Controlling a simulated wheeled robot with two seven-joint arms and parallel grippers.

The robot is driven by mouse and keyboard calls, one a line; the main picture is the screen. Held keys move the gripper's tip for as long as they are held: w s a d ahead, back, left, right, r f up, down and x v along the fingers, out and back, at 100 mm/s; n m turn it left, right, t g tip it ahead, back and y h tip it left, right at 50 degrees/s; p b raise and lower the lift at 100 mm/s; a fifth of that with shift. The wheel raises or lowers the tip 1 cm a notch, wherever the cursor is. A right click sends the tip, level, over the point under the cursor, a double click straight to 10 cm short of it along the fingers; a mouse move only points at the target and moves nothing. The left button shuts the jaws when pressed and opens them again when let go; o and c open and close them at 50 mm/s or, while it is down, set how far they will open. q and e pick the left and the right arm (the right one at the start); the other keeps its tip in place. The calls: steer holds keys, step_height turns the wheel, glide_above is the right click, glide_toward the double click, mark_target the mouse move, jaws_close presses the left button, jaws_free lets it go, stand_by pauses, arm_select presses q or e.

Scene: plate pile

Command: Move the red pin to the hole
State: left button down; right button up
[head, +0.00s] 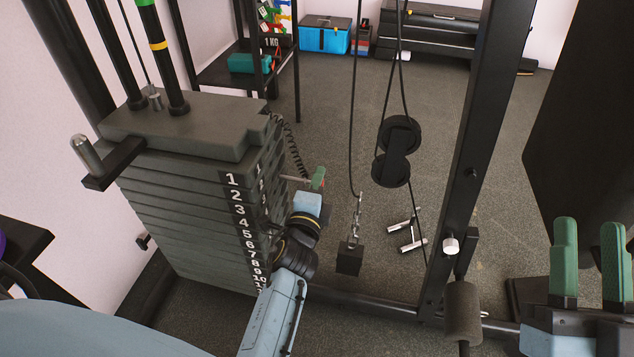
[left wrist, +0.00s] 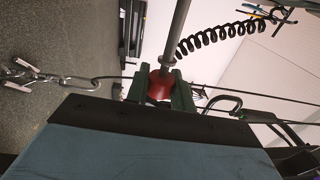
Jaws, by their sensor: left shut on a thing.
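The weight stack (head: 190,190) stands at left in the head view, its plates numbered down one edge. My left gripper (head: 318,179) is beside the stack's upper plates on the right. In the left wrist view its green fingers are shut on the red knob of the red pin (left wrist: 159,86). The pin's grey shaft points away from the gripper. In the head view the shaft (head: 294,179) points left towards the stack; I cannot tell whether its tip touches it. The holes are not clearly visible. My right gripper (head: 590,262) is open and empty at far right.
A black coiled cord (left wrist: 215,35) hangs by the pin shaft. Cables with a pulley (head: 397,150) and a chain with a black block (head: 349,258) hang right of my left gripper. A black upright post (head: 472,150) stands between my grippers.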

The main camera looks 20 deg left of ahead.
arm_select(q)
steer(key=shift+s+d+f+n, duration=0.15)
steer(key=shift+s+d+n, duration=0.05)
steer(key=shift+d, duration=0.4)
steer(key=shift+s+d+f+n, duration=0.15)
steer(key=shift+d+n, duration=0.05)
steer(key=shift+d, duration=0.35)
steer(key=shift+s+d+f+g, duration=0.1)
steer(key=shift+s+d+g, duration=0.1)
steer(key=shift+s+g, duration=0.1)
steer(key=shift+s+a+f, duration=0.15)
steer(key=shift+s+a, duration=0.1)
steer(key=shift+s, duration=0.15)
steer(key=shift+w+r, duration=0.1)
steer(key=shift+r, duration=0.1)
stand_by(0.5)
steer(key=shift+s+a+r+p, duration=0.15)
steer(key=shift+s+a+p, duration=0.1)
steer(key=shift+a+p, duration=0.4)
steer(key=shift+a, duration=0.25)
stand_by(0.4)
